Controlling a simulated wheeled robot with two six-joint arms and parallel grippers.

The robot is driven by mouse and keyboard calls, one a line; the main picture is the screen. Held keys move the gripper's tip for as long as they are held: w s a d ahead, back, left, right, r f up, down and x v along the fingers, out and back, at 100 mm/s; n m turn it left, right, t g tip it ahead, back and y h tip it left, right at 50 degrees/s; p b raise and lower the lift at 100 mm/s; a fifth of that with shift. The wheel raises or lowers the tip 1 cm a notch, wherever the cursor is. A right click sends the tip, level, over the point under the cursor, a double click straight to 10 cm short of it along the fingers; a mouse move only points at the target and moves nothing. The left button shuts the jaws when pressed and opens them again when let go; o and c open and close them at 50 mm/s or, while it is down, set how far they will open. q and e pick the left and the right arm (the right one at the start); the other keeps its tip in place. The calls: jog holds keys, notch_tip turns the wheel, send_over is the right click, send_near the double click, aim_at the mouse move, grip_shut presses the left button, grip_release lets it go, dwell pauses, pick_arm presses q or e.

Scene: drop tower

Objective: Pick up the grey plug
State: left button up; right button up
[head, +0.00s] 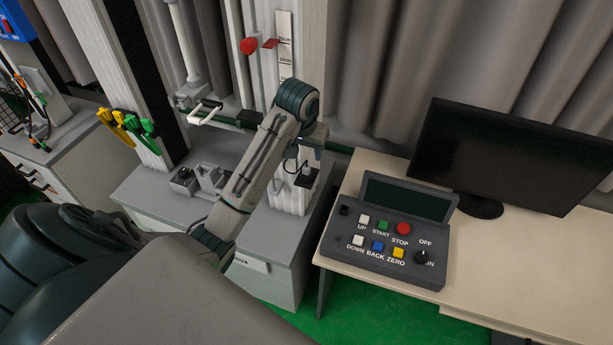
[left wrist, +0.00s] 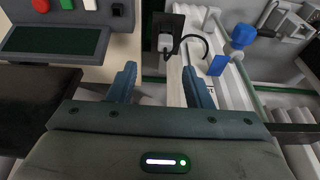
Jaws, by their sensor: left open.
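The grey plug (left wrist: 165,43) sits at a black socket (left wrist: 164,22) on the pale upright in the left wrist view. A dark cable curves beside it. In that view my left gripper (left wrist: 160,68) is open and empty. Its two blue-grey fingers point toward the socket, and the plug shows beyond the tips, roughly in line with the gap. In the head view my left gripper (head: 311,146) is at the foot of the upright, just above the black socket (head: 306,179); its fingers are hard to make out. My right gripper is not in view.
A control console (head: 388,230) and a monitor (head: 499,158) stand on the desk right of the tower. A blue knob (left wrist: 243,36) and blue flag (left wrist: 218,65) are right of the plug in the left wrist view. Yellow and green clips (head: 128,126) hang at left.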

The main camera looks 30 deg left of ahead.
aim_at(306, 167)
pick_arm(q)
jog(key=p+x, duration=0.1)
jog(key=x, duration=0.2)
jog(key=shift+f, duration=0.1)
jog(key=x, duration=0.1)
jog(key=p+x, duration=0.2)
jog(key=x, duration=0.1)
jog(key=shift+s+a+f, duration=0.1)
jog(key=shift+s+a, duration=0.15)
jog(key=shift+s, duration=0.05)
jog(key=shift+w+f, duration=0.15)
jog(key=shift+f, duration=0.2)
jog(key=c, duration=0.9)
